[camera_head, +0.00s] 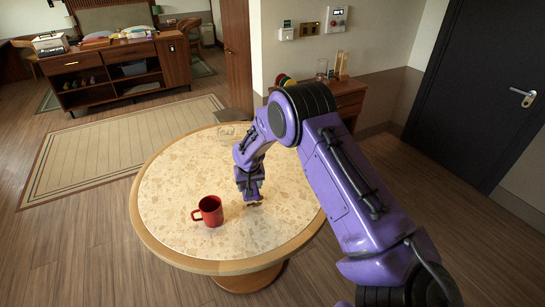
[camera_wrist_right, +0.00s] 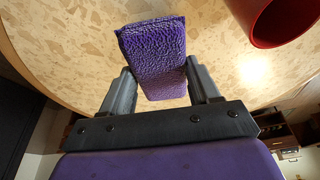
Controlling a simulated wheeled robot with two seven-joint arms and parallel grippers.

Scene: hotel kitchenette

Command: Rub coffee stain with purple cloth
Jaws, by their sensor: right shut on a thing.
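My right gripper (camera_head: 251,193) reaches down low over the round speckled table (camera_head: 180,172). In the wrist view, my right gripper (camera_wrist_right: 160,82) is shut on the purple cloth (camera_wrist_right: 155,48), a thick, rough-textured block between the two fingers. A red mug (camera_head: 210,211) stands upright on the table, left of my gripper; part of it also shows in the wrist view (camera_wrist_right: 283,22). A small brown patch (camera_head: 255,205) shows right under the gripper; I cannot tell clearly if it is the coffee stain. My left gripper is out of view.
A clear glass-like item (camera_head: 227,131) stands near the table's far edge. The left part of the tabletop is bare. A wooden cabinet (camera_head: 349,100) stands behind my arm, and a dark door (camera_head: 470,90) is at the right.

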